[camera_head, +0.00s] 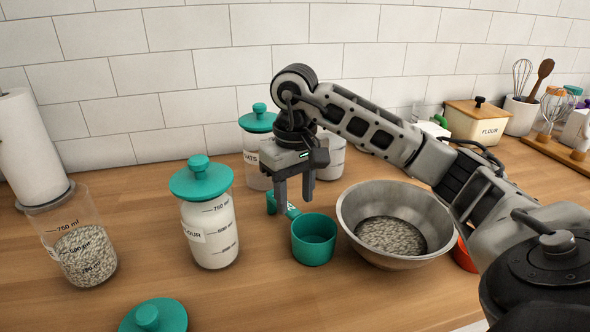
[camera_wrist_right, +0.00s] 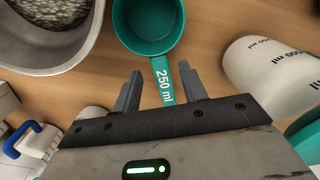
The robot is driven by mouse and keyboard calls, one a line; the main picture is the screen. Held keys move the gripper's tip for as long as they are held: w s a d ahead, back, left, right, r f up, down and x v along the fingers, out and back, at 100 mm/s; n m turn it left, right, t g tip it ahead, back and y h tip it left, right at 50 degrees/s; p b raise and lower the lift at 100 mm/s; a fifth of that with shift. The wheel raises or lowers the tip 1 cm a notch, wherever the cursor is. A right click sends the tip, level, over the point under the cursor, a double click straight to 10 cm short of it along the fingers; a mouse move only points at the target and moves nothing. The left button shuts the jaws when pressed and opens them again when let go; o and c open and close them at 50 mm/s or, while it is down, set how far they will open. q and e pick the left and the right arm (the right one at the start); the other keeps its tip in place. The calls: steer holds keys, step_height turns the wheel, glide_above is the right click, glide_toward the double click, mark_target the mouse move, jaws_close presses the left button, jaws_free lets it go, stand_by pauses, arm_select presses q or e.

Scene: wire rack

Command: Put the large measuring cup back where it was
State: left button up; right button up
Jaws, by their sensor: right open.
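The teal measuring cup (camera_head: 314,240) stands upright on the wooden counter, just left of the steel bowl, and looks empty. In the right wrist view the cup (camera_wrist_right: 148,22) shows its handle marked 250 ml (camera_wrist_right: 162,82), pointing toward my gripper. My right gripper (camera_head: 291,205) is open and points down over the handle. In the wrist view its two fingers (camera_wrist_right: 158,84) are on either side of the handle, apart from it. My left gripper is not in view.
A steel bowl (camera_head: 375,197) of oats stands right of the cup. A flour jar (camera_head: 209,232) with a teal lid stands left. An open oats container (camera_head: 83,258) and a loose teal lid (camera_head: 153,317) are further left. Another lidded jar (camera_head: 254,165) stands behind my gripper.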

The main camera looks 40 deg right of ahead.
mark_target(295, 212)
step_height(295, 212, up, 6)
steer(key=p, duration=0.1)
steer(key=shift+p, duration=0.4)
